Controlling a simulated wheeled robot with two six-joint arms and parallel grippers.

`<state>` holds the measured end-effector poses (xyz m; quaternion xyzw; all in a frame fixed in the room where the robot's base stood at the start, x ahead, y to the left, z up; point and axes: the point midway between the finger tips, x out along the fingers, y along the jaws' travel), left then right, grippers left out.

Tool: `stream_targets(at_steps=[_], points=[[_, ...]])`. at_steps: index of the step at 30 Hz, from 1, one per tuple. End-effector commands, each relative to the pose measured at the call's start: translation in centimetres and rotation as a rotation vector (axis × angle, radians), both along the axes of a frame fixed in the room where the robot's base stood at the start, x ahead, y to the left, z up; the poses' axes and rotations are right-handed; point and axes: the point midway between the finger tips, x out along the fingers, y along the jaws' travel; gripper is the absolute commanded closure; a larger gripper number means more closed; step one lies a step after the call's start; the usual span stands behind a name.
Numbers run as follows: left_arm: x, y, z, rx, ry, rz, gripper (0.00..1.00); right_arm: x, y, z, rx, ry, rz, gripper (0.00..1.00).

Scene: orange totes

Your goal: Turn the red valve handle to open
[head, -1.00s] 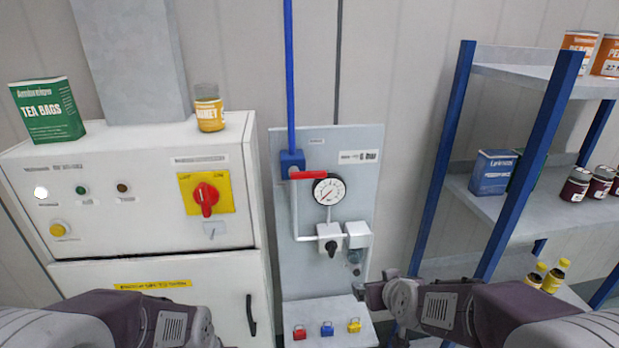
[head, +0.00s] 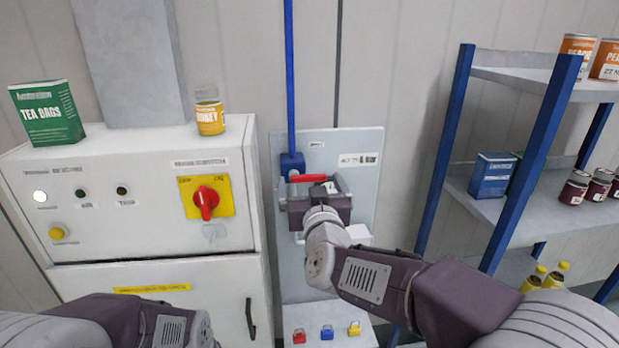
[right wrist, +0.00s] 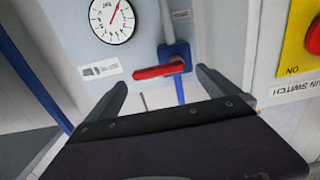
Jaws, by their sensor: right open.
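The red valve handle (head: 308,178) sticks out sideways, to the right in the head view, from the blue valve body (head: 292,162) on the grey panel. It lies across the vertical blue pipe (head: 289,80). My right gripper (head: 313,190) is in front of the panel, just below the handle in the head view. In the right wrist view its two fingers stand wide apart, and the red handle (right wrist: 160,71) shows between and beyond their tips. The gripper is open and empty; contact with the handle cannot be made out. My left gripper is out of view.
The pressure gauge (right wrist: 112,18) sits close to the handle and is hidden in the head view. A white cabinet with a red rotary switch (head: 205,199) stands left. Several padlocks lie on the ledge below. A blue-framed shelf (head: 533,160) stands right.

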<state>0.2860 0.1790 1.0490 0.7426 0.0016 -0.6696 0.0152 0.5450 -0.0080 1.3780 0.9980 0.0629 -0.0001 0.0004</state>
Motion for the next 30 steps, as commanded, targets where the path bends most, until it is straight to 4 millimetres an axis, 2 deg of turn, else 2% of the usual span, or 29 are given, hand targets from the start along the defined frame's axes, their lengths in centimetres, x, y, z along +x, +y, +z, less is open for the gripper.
stream_targets(at_steps=[4,12,14,21,23,30], points=[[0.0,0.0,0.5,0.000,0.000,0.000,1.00,1.6,0.2,0.1,0.000,0.001,0.000,0.01],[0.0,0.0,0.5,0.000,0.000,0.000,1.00,1.8,0.2,0.0,0.000,0.000,0.001,0.01],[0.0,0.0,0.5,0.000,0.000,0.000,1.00,1.8,0.2,0.0,0.000,0.000,0.001,0.15],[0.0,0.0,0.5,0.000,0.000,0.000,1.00,1.8,0.2,0.0,0.000,0.000,0.001,0.82],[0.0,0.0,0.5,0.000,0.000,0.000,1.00,1.8,0.2,0.0,0.000,0.000,0.001,0.96],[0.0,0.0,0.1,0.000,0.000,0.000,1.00,2.4,0.2,-0.2,0.026,0.002,0.000,0.96]])
